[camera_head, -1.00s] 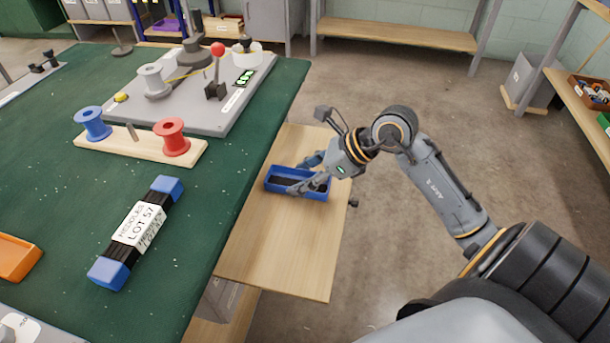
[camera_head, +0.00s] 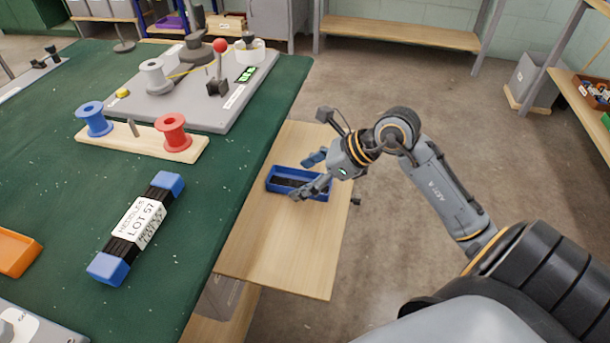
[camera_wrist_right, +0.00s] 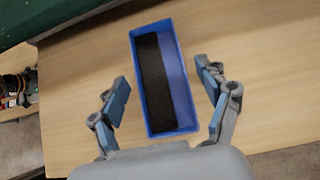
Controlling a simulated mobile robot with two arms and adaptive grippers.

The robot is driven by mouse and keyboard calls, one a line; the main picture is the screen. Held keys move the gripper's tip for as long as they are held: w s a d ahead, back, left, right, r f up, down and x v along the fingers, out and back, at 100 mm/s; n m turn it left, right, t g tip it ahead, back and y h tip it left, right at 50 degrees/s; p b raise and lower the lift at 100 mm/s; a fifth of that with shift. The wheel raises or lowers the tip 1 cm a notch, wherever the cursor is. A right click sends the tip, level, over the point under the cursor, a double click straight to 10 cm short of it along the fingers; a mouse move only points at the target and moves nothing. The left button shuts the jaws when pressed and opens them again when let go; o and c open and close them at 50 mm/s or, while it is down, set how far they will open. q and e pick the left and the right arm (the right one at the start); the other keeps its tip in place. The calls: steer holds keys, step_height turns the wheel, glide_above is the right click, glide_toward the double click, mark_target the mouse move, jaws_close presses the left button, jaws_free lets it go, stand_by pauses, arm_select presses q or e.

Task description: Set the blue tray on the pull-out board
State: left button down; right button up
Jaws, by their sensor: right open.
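The blue tray (camera_head: 275,188) rests on the wooden pull-out board (camera_head: 285,250), near the board's far end and close to the green table edge. A dark strip lies inside the tray. My right gripper (camera_head: 308,174) is open at the tray's right side. In the right wrist view, the tray (camera_wrist_right: 184,90) lies flat on the board (camera_wrist_right: 80,85) between the spread fingers of my right gripper (camera_wrist_right: 168,98), with a gap on each side. My left gripper is not in view.
The green table (camera_head: 60,210) borders the board on the left. It bears a labelled needle pack (camera_head: 137,228), a blue spool (camera_head: 93,118), a red spool (camera_head: 174,132), an orange tray (camera_head: 14,252) and a grey device (camera_head: 195,105). The board's near half is bare.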

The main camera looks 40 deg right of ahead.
steer(key=shift+r, duration=0.15)
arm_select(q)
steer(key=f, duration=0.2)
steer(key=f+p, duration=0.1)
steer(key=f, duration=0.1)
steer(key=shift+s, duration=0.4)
arm_select(e)
steer(key=v, duration=1.2)
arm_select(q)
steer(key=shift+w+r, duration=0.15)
